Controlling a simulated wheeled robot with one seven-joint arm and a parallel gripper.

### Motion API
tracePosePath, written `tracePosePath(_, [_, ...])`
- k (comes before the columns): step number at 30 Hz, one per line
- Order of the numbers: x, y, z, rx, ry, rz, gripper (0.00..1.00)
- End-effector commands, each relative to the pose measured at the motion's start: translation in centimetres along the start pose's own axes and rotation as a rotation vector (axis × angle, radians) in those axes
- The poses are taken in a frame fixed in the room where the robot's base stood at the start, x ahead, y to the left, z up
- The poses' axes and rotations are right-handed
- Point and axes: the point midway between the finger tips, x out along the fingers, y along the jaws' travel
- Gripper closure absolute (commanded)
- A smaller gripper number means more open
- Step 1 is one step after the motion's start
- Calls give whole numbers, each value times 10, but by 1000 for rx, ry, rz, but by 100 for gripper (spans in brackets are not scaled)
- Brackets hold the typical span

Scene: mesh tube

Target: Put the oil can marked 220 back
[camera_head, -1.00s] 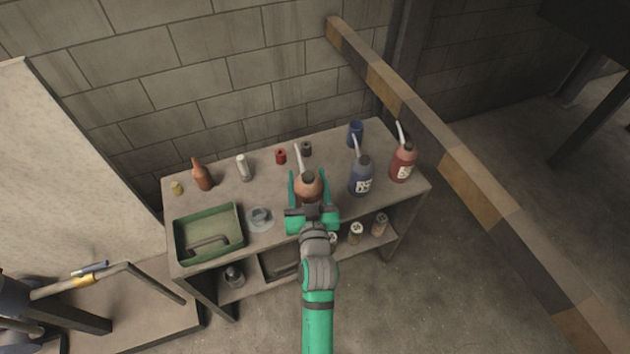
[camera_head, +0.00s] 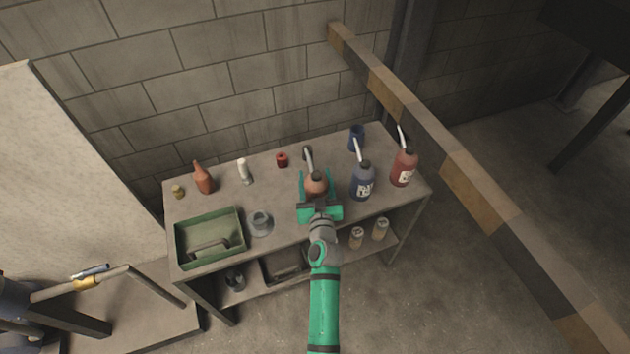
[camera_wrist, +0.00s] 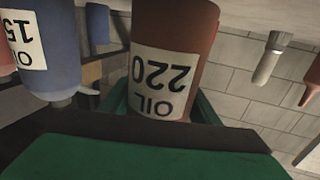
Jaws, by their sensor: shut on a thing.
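The oil can marked 220 (camera_wrist: 172,60) is reddish-brown with a white label, and it appears upside down in the wrist view. Whether the can's base touches the bench top is hidden by my gripper. A blue oil can (camera_head: 362,182) stands close to the right, its label partly seen in the wrist view (camera_wrist: 28,45). A red oil can (camera_head: 404,166) stands farther right.
The workbench (camera_head: 285,205) also holds a green tray (camera_head: 208,238), a grey round dish (camera_head: 259,223), a brown bottle (camera_head: 203,178), a white tube (camera_head: 244,171), a red cup (camera_head: 282,160) and a blue cup (camera_head: 356,137).

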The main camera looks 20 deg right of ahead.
Motion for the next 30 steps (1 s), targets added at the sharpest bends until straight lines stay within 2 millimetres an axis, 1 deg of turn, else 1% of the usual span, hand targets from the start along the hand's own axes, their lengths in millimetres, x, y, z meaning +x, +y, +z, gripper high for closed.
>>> tracePosePath(5, [0,1,9,0,2,4,71])
tracePosePath(17, [0,2,12,0,3,4,71])
tracePosePath(18, [0,1,14,0,0,4,37])
tracePosePath(19, [0,1,14,0,0,4,30])
tracePosePath(20, [0,1,14,0,0,4,26])
tracePosePath(30, [0,1,13,0,0,3,26])
